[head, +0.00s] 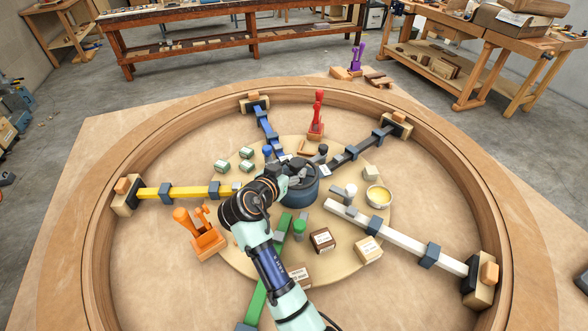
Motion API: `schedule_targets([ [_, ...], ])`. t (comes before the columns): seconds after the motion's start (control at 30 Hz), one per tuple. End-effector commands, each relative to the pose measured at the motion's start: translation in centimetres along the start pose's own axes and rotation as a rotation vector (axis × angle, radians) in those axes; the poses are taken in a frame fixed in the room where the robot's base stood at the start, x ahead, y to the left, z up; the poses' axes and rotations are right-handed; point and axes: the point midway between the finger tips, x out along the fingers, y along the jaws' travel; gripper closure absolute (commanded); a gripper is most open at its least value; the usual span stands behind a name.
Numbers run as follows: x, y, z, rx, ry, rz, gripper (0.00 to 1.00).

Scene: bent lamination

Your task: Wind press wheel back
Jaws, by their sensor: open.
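Several coloured radial press bars lie in a ring around a dark blue hub (298,193): yellow (190,191), blue (264,125), black (352,148), white (385,235) and green (260,300). Small upright cylinders stand near their inner ends, such as a green one (299,230) and a grey one (350,191). I cannot tell which part is the press wheel. My arm reaches in from the bottom, and my gripper (290,174) is at the hub's upper side, open. Its fingers are small and dark against the hub, so contact cannot be told.
A curved wooden rim (95,250) surrounds the bars. Orange (204,235) and red (317,118) clamps stand inside it. Small boxes (322,239), pale green blocks (222,166) and a yellow-filled bowl (378,197) sit around the hub. Bare board lies between the outer bars.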

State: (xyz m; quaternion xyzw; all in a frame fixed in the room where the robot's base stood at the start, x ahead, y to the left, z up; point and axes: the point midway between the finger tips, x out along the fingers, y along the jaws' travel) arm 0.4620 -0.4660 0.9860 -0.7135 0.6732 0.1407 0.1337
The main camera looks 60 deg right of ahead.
Motion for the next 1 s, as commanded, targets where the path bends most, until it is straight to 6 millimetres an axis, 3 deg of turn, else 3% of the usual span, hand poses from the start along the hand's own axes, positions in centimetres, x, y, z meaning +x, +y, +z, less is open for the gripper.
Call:
schedule_targets([
  [0.3, 5.8, 0.1, 0.3, -0.001, -0.003, 0.002, 0.27],
  [0.47, 6.9, 0.0, 0.2, -0.001, -0.002, 0.0, 0.27],
  [0.7, 7.0, 0.0, 0.1, -0.002, -0.003, -0.001, 0.29],
  [1.0, 6.9, 0.0, 0.1, -0.002, -0.003, -0.001, 0.79],
])
